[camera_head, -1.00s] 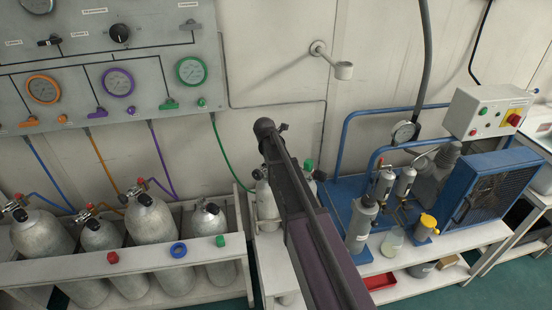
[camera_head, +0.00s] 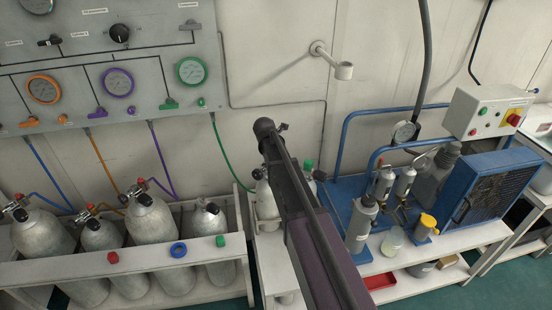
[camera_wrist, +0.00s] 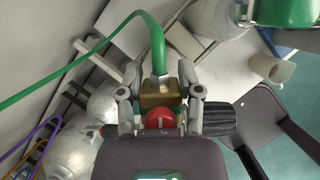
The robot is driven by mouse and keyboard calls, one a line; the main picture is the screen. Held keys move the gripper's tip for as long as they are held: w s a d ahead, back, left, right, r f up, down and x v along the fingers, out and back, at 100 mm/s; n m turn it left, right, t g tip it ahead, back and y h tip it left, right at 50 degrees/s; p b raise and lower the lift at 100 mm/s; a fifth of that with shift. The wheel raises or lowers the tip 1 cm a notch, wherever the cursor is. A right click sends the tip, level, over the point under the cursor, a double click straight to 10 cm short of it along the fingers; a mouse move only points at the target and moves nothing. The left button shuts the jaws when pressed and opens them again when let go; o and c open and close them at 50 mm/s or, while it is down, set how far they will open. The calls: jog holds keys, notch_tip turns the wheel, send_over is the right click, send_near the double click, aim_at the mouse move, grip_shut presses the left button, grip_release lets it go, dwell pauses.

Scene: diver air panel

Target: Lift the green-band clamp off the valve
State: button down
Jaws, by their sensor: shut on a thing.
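The green-band clamp (camera_wrist: 160,88) shows in the wrist view as a brass block with a green hose (camera_wrist: 157,45) running into its top through a grey ferrule. My gripper (camera_wrist: 160,98) has one finger on each side of the block and is shut on it. A red round part (camera_wrist: 160,118) sits just below the block, and a black ribbed knob (camera_wrist: 220,118) sticks out to the right. I cannot tell whether the clamp still touches the valve; the valve is mostly hidden. In the head view my arm covers the gripper and the clamp.
Grey cylinders (camera_head: 152,222) stand in a white rack (camera_head: 90,268) at left, with red, blue and green caps on its rail. A gauge panel (camera_head: 110,60) hangs above. A blue compressor (camera_head: 490,185) stands on a bench at right. A white holder (camera_head: 343,70) juts from the wall.

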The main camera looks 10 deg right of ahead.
jog(key=shift+r, duration=0.3)
jog(key=shift+r+p, duration=0.35)
jog(key=shift+p, duration=0.2)
jog(key=shift+r+p, duration=1.65)
